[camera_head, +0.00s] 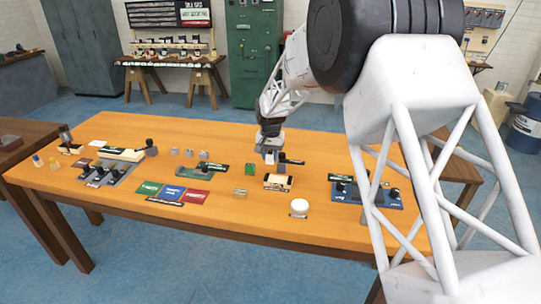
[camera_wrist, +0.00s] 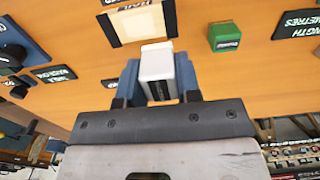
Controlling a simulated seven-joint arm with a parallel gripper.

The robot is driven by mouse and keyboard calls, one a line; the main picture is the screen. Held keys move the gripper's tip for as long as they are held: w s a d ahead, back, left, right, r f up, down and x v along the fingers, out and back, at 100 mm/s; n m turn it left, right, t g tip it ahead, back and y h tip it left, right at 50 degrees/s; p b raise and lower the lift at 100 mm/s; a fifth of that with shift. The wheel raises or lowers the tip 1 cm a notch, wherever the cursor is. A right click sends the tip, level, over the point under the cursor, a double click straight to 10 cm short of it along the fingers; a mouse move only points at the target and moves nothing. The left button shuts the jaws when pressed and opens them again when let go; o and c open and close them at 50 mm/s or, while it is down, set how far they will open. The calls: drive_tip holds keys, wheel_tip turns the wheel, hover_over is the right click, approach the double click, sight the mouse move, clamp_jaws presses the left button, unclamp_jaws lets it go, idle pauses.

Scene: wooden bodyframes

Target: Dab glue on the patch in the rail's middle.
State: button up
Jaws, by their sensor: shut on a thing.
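My gripper (camera_head: 270,150) is over the middle of the table. In the wrist view its blue fingers (camera_wrist: 156,88) are shut on a white block (camera_wrist: 157,62) with a dark lower band. The block's working end is hard to make out. A cream pad with dark ends (camera_head: 277,182) lies on the table just in front of the gripper; the wrist view shows it too (camera_wrist: 138,24), beyond the block. A long pale bar (camera_head: 120,154), perhaps the rail, lies at a grey fixture at the left. I cannot make out a patch on it.
A green block (camera_head: 249,169) stands beside the cream pad. A white round button (camera_head: 299,205) is near the front edge. A blue fixture with black knobs (camera_head: 367,193) is at the right. Green, blue and red mats (camera_head: 172,194) lie front left. Small blocks stand behind them.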

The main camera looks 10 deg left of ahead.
hover_over(270, 178)
drive_tip(key=shift+f, duration=2.95)
drive_tip(key=shift+d+f, duration=0.55)
drive_tip(key=shift+f, duration=0.35)
drive_tip(key=shift+d+f, duration=0.1)
drive_tip(key=shift+d, duration=2.1)
drive_tip(key=shift+a, duration=2.6)
drive_tip(key=shift+a+r, duration=0.1)
drive_tip(key=shift+r, duration=3.95)
drive_tip(key=shift+s, duration=0.1)
